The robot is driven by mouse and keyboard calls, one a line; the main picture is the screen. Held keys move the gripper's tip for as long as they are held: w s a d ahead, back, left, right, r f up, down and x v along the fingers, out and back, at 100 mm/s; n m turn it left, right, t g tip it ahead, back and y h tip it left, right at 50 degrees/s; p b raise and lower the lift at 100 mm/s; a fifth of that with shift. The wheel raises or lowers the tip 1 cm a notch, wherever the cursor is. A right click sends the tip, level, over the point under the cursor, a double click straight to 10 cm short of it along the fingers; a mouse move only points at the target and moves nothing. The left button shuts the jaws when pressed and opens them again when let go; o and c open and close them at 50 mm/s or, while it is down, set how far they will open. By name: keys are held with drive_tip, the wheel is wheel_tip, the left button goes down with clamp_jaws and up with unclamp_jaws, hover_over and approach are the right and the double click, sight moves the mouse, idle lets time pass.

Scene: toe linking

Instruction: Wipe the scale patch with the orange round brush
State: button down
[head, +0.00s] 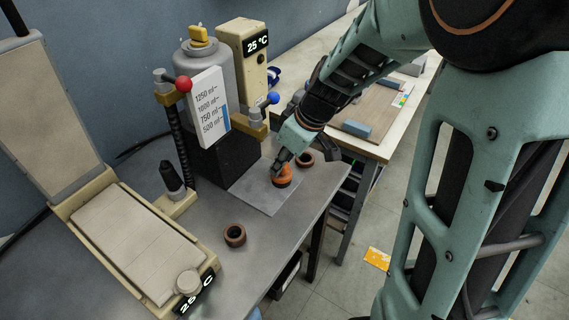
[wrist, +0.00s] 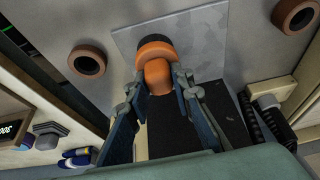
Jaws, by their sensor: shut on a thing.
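The orange round brush (head: 284,178) is held in my gripper (head: 281,163), over the pale grey square sheet (head: 255,196) on the grey table. In the wrist view my gripper (wrist: 159,82) is shut on the orange handle of the brush (wrist: 156,54), with one finger on each side. The brush's dark round head points down at the near-edge part of the mottled grey sheet (wrist: 205,38). It looks in contact or very close; I cannot tell which. No separate scale patch stands out from the sheet's mottled surface.
Brown rings lie on the table, one at the front (head: 235,235) and one right beside the sheet (head: 305,159). A device with a dark base (head: 222,158), red and blue knobs stands behind the sheet. A flat beige device (head: 140,240) is at left. The table's right edge is close.

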drive_tip(key=shift+w+a, duration=0.55)
drive_tip(key=shift+a, duration=0.25)
drive_tip(key=shift+s+d+f+b, duration=0.1)
drive_tip(key=shift+s+d+b, duration=0.2)
drive_tip(key=shift+d+b, duration=0.3)
drive_tip(key=shift+s+d+b, duration=0.55)
drive_tip(key=shift+s+d, duration=0.1)
drive_tip(key=shift+d, duration=0.05)
drive_tip(key=shift+w+a, duration=0.5)
drive_tip(key=shift+a, duration=0.15)
drive_tip(key=shift+w+a, duration=0.45)
drive_tip(key=shift+a, duration=0.15)
drive_tip(key=shift+s+d+b, duration=0.85)
drive_tip(key=shift+s+d, duration=0.1)
drive_tip(key=shift+d, duration=0.3)
drive_tip(key=shift+r, duration=0.2)
